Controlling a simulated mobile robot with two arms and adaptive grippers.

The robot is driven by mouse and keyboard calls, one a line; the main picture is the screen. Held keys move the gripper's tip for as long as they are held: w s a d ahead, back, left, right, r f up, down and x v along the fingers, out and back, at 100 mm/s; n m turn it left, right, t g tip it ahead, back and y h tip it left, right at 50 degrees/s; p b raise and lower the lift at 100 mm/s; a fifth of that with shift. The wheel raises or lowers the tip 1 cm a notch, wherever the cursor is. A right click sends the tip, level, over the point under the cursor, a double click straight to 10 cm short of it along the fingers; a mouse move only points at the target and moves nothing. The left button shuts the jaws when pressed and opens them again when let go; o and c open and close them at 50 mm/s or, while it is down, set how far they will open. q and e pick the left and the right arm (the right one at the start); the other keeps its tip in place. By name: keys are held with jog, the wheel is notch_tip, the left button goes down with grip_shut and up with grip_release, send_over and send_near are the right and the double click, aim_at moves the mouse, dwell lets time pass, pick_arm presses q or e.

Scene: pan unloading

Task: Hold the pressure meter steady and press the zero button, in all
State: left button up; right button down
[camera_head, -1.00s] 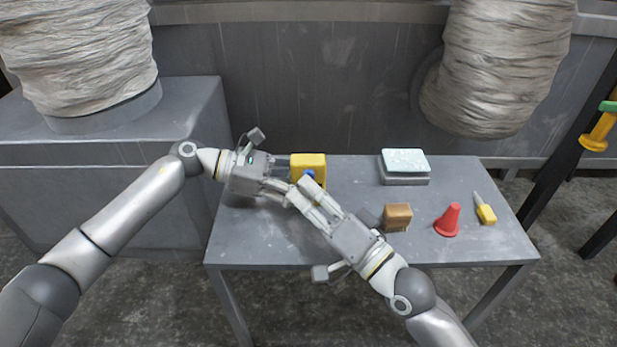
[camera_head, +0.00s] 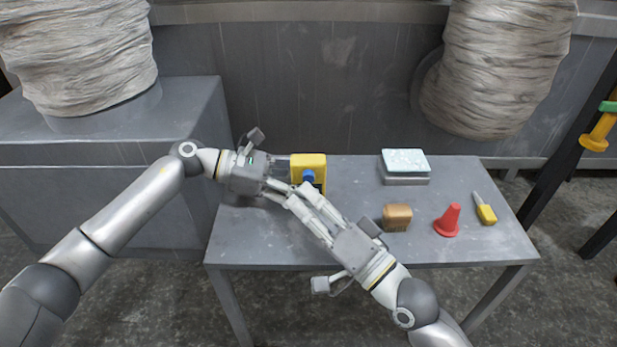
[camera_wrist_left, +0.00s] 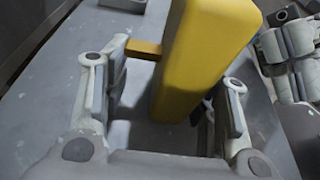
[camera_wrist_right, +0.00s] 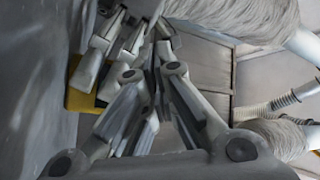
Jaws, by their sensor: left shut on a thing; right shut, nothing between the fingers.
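The yellow pressure meter (camera_head: 309,160) stands upright at the table's back left, with a round blue part (camera_head: 309,176) on its front. Its yellow body fills much of the left wrist view (camera_wrist_left: 205,50). My left gripper (camera_head: 285,177) reaches in from the left and is shut on the meter, with its fingers on either side. My right gripper (camera_head: 298,197) is shut and empty. Its fingertips are just in front of the meter, low and left of the blue part, close to the left fingers. I cannot tell whether they touch. The zero button cannot be made out clearly.
On the grey table (camera_head: 270,245) are a brown brush-like block (camera_head: 397,217), a red cone (camera_head: 448,220), a yellow-handled tool (camera_head: 486,214) and a grey box with a pale top (camera_head: 404,165). The front left of the table is clear.

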jog(key=shift+s, duration=2.55)
pick_arm(q)
jog(key=o, duration=0.9)
jog(key=shift+c, duration=0.2)
